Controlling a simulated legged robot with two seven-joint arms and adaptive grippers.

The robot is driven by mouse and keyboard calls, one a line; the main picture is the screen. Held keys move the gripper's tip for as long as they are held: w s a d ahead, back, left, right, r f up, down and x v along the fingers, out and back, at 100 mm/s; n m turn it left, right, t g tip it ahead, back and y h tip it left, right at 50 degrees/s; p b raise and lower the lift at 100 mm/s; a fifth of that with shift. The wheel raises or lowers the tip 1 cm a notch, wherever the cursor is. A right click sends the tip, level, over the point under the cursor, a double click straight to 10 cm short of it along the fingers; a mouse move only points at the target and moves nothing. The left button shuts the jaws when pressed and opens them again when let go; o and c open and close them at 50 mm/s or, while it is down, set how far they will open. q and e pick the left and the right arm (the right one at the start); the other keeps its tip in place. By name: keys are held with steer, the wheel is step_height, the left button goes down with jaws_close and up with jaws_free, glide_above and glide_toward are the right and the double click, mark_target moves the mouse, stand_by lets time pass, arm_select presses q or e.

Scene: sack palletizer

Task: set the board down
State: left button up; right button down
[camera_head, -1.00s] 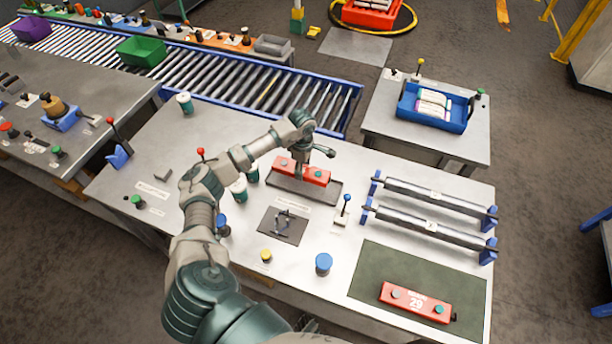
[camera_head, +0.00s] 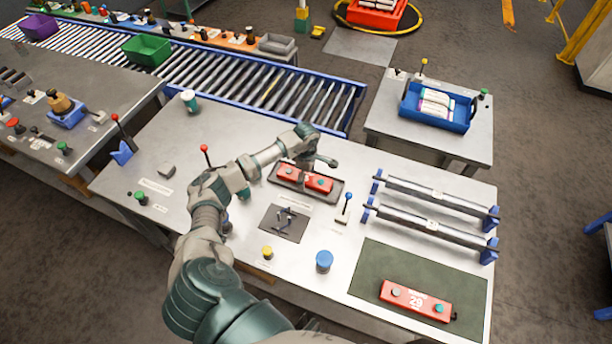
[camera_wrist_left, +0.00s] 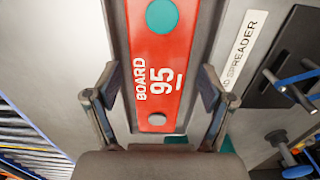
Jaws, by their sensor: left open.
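A red board marked 95 (camera_head: 319,183) lies in a shallow dark tray (camera_head: 335,198) in the middle of the bench. In the left wrist view the board (camera_wrist_left: 160,60) fills the middle, with a teal button, a grey button and the print "BOARD 95". My left gripper (camera_head: 307,165) is just above the board, partly hiding its middle. In the left wrist view my left gripper (camera_wrist_left: 158,88) is open, its fingers on either side of the board with gaps showing. My right gripper is not in view. A second red board marked 29 (camera_head: 416,299) lies on a dark green mat (camera_head: 385,262).
Two rollers on blue stands (camera_head: 435,211) are to the right. A red-knobbed lever (camera_head: 205,155) stands near my arm.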

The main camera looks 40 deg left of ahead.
mark_target(307, 178)
arm_select(q)
steer(key=shift+d+r, duration=0.1)
steer(key=shift+d, duration=0.1)
steer(key=shift+r, duration=0.35)
step_height(307, 178, up, 11)
steer(key=shift+a, duration=0.15)
